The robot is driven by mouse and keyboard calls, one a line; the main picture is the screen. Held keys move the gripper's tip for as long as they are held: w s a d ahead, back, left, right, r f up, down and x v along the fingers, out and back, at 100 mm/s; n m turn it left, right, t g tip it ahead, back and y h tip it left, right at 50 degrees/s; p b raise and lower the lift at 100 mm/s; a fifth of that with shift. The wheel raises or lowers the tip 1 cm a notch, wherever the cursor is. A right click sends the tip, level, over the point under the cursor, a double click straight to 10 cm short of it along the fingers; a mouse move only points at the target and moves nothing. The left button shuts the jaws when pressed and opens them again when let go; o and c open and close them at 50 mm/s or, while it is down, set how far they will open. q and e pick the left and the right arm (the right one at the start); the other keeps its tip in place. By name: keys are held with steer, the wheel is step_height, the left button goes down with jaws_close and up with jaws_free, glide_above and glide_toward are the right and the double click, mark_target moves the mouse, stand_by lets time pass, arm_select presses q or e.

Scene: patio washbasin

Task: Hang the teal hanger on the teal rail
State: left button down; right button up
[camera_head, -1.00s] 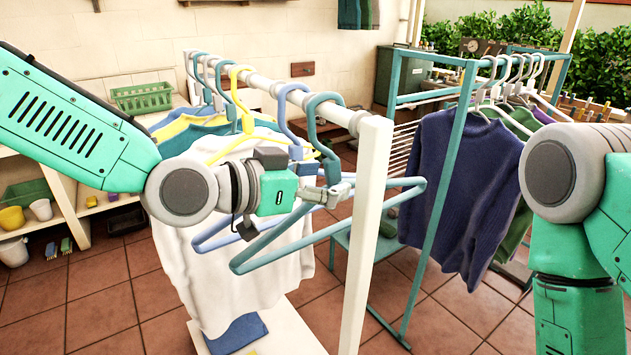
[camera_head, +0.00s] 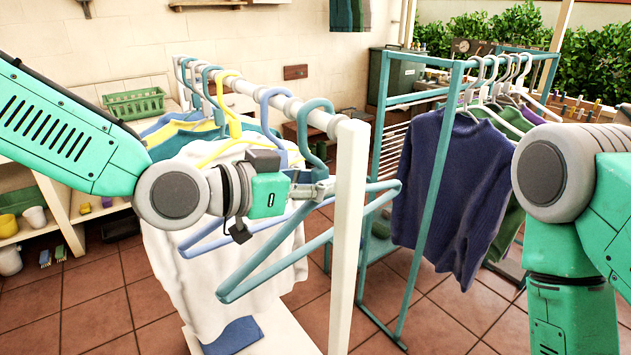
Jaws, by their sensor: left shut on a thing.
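The teal hanger (camera_head: 268,262) is in the grip of my left gripper (camera_head: 318,188), which is shut on it just below the hook. The teal rail (camera_head: 510,57) tops the teal rack at the right and carries several hangers. My right arm comes in at the right edge; its gripper is not in view.
The white post (camera_head: 348,235) stands between my left gripper and the teal rack. A purple sweater (camera_head: 440,195) hangs on the teal rack. Shelves with pots stand at the left.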

mark_target(322, 163)
arm_select(q)
steer(key=shift+d+r+p, duration=0.4)
steer(key=shift+r+p, duration=0.1)
steer(key=shift+r, duration=0.35)
steer(key=shift+a+r+p, duration=0.35)
steer(key=shift+r, duration=0.15)
steer(key=shift+a, duration=0.15)
steer(key=shift+d+r+p, duration=0.15)
steer(key=shift+d+p, duration=0.15)
steer(key=shift+p, duration=0.2)
steer(key=shift+a+g+y+p, duration=0.3)
steer(key=shift+g+y+p, duration=0.15)
steer(key=shift+p, duration=0.9)
